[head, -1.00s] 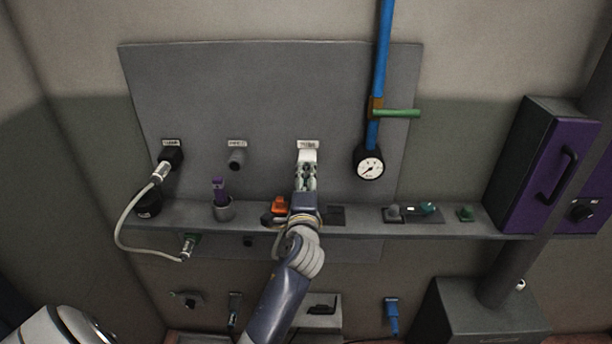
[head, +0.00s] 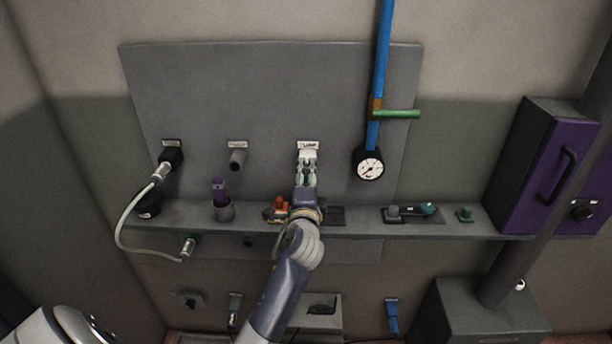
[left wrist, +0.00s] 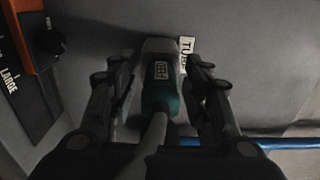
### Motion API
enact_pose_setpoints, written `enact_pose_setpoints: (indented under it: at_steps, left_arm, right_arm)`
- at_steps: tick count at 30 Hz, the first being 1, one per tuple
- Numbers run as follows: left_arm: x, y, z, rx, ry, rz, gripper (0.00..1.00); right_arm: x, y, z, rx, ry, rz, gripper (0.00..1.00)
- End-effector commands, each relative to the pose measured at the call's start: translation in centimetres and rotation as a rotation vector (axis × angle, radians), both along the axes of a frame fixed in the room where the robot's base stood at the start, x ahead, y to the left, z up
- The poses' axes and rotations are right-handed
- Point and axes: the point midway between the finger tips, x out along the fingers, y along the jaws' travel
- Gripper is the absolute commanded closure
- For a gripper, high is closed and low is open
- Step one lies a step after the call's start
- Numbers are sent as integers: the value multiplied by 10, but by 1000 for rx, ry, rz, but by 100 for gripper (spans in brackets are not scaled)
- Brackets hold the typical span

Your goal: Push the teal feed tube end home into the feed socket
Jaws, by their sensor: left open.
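The teal feed tube end (left wrist: 163,98), with a FEED label, points at a pale grey socket block (left wrist: 160,46) in the left wrist view. It meets the block's near side; I cannot tell how deep it sits. Its pale tube (left wrist: 156,132) runs back toward the wrist camera. My left gripper (left wrist: 160,80) is open, one finger on each side of the tube end, with gaps showing. In the head view my left gripper (head: 308,160) is at the panel just below the white label (head: 308,146), and hides the tube end and most of the socket. My right gripper is not seen.
A shelf (head: 355,221) runs below the panel (head: 270,85). It carries a purple item in a cup (head: 222,208) and an orange-topped item (head: 279,206) close beside my wrist. A gauge (head: 369,168) on a blue pipe (head: 381,60) is to the right.

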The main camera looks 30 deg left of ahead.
Motion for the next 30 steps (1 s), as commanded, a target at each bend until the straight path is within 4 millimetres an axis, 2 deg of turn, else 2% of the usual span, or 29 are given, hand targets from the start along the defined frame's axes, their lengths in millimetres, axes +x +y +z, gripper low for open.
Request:
enact_pose_setpoints:
  at_steps: [23, 28, 29, 30]
  left_arm:
    - [0, 0, 0, -1, -1, 0, 55]
    - [0, 0, 0, -1, 0, 0, 94]
    - [0, 0, 0, -1, 0, 0, 100]
    - [0, 0, 0, -1, 0, 0, 100]
  right_arm:
    - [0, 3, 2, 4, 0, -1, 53]
    - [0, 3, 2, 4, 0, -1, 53]
    - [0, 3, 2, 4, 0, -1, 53]
    - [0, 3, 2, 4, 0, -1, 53]
